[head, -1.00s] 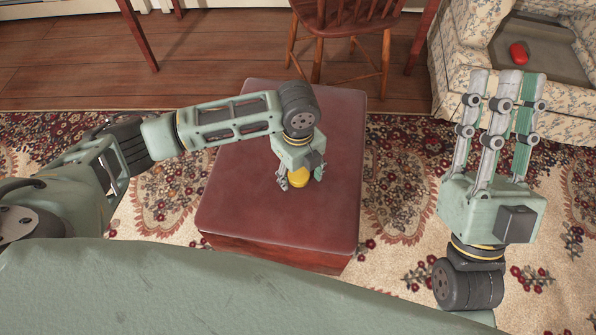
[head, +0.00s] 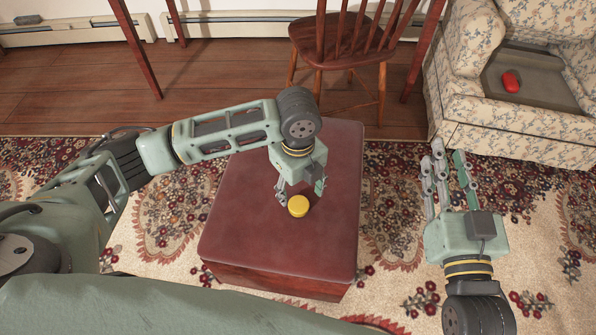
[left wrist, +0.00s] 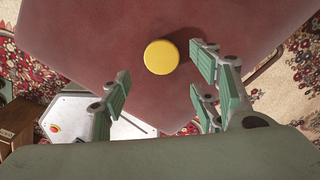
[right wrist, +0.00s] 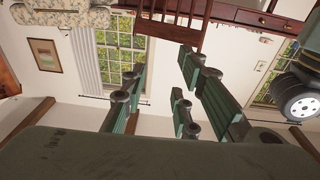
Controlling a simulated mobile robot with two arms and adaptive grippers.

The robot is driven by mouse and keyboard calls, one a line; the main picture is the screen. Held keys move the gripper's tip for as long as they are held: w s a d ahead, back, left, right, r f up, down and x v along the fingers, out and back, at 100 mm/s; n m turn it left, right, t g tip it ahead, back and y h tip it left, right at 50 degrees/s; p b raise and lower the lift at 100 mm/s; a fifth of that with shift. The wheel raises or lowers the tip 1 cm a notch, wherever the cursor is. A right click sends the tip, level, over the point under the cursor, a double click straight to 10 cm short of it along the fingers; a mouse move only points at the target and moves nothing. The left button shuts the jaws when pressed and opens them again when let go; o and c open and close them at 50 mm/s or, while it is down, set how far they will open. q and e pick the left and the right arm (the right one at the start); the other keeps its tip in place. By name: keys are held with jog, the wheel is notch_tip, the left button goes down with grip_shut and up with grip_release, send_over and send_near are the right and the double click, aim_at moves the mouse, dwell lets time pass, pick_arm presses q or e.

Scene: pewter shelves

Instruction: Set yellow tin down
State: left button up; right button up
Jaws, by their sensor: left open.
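The yellow tin (head: 298,206) stands on the dark red padded top of the ottoman (head: 245,215). In the left wrist view the tin (left wrist: 161,57) shows as a round yellow lid beyond the fingers, with bare ottoman top around it. My left gripper (head: 300,196) is open with its fingers spread, just behind and above the tin; in the left wrist view its fingertips (left wrist: 160,80) look clear of the tin. My right gripper (head: 450,165) is raised at the right, over the rug, with its fingers apart; the right wrist view shows nothing between them (right wrist: 160,75).
A wooden chair (head: 345,50) stands behind the ottoman. A floral armchair (head: 500,120) at the upper right holds a grey tray-like piece with a red object (head: 511,82). Patterned rug (head: 400,260) surrounds the ottoman. Most of the ottoman top is clear.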

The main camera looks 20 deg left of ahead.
pick_arm(q)
notch_tip(320, 180, up, 5)
jog(key=p, duration=0.2)
jog(key=s+d+r+n+t+h, duration=0.15)
jog(key=d+n+t+h, duration=0.5)
jog(key=d, duration=0.85)
jog(key=a+r+n+t+y, duration=0.2)
jog(key=a+n+t, duration=0.1)
jog(key=a+n, duration=0.5)
jog(key=s+a+r+n+t+y, duration=0.1)
jog(key=a+n+t, duration=0.3)
jog(key=a+n, duration=0.4)
jog(key=shift+a+r+y, duration=0.35)
jog(key=shift+a+r, duration=0.2)
jog(key=shift+r, duration=0.25)
pick_arm(e)
notch_tip(320, 180, down, 9)
jog(key=s+d+g+h, duration=0.1)
jog(key=s+d+g, duration=0.1)
jog(key=g, duration=0.3)
jog(key=shift+f+h, duration=0.15)
jog(key=shift+h, duration=0.25)
jog(key=shift+s, duration=0.15)
